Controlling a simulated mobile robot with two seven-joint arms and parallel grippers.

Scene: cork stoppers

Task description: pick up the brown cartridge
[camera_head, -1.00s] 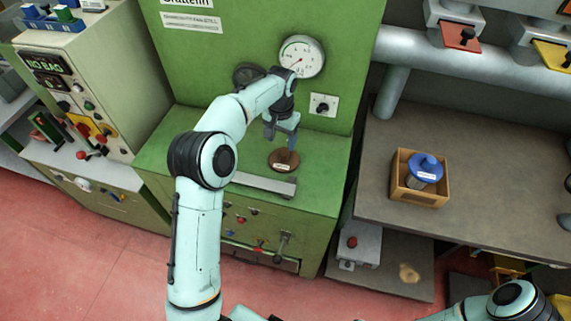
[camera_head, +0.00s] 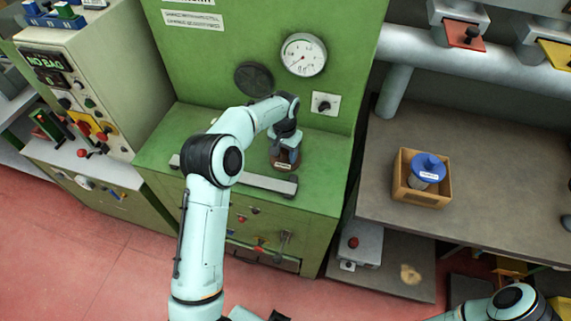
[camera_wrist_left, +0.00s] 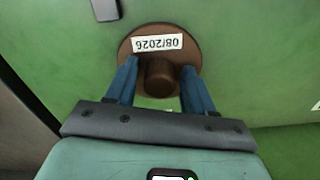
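The brown cartridge (camera_head: 291,157) stands on the green machine's ledge in the head view, partly hidden by my left gripper. In the left wrist view the brown cartridge (camera_wrist_left: 130,49) is a round disc with a central knob and a white label reading 08/2026, upside down. My left gripper (camera_wrist_left: 159,70) is open, with one blue finger on each side of the knob and gaps between the knob and the fingers. In the head view my left gripper (camera_head: 286,150) is low over the cartridge. My right gripper is outside the views.
A metal bar (camera_head: 255,182) runs along the ledge's front. A gauge (camera_head: 303,55) and a dark round fitting (camera_head: 253,78) are on the green wall behind. A blue-topped cartridge (camera_head: 428,163) sits in a wooden box (camera_head: 423,200) on the grey bench to the right.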

